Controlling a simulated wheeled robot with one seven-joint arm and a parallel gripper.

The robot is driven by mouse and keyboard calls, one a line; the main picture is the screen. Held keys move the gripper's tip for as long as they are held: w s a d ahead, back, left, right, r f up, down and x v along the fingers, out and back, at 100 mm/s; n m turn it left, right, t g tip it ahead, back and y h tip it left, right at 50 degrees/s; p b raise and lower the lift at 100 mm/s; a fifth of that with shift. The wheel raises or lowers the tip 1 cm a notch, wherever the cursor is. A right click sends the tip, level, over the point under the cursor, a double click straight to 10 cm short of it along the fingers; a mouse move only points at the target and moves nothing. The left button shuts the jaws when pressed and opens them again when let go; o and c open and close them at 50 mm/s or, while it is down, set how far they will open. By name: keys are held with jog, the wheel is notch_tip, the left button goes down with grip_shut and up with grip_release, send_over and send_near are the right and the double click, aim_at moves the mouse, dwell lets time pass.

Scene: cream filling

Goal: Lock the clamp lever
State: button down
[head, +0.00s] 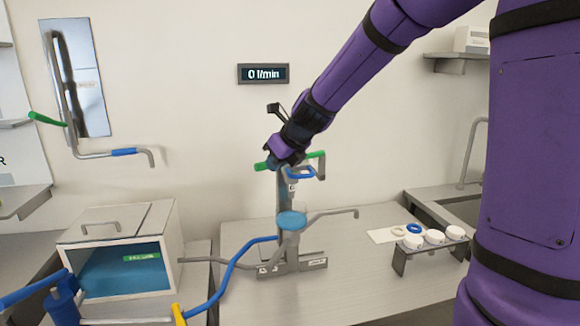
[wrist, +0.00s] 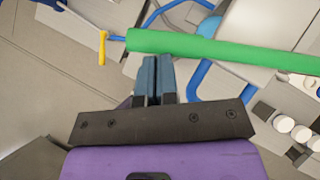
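The green-handled lever (head: 316,155) sits at the top of the grey upright stand (head: 284,192), with a blue bracket just below it. In the wrist view its green bar (wrist: 220,48) runs across the picture just beyond my fingertips. My gripper (head: 274,163) is at the lever's left part and covers some of it. In the wrist view my gripper (wrist: 153,62) has its two fingers together with only a thin gap, and nothing shows between them. The fingertips meet the bar's near edge in the picture; I cannot tell whether they touch it.
A blue disc (head: 291,220) and bent grey and blue pipes surround the stand's lower part. A glass-fronted box (head: 124,262) stands at left. A small rack (head: 432,243) with white cups is at right. A wall pipe with a green grip (head: 46,118) hangs upper left.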

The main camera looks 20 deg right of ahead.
jog(key=w+a, duration=0.1)
jog(key=w, duration=0.6)
jog(key=shift+r, duration=0.25)
dwell(0.3)
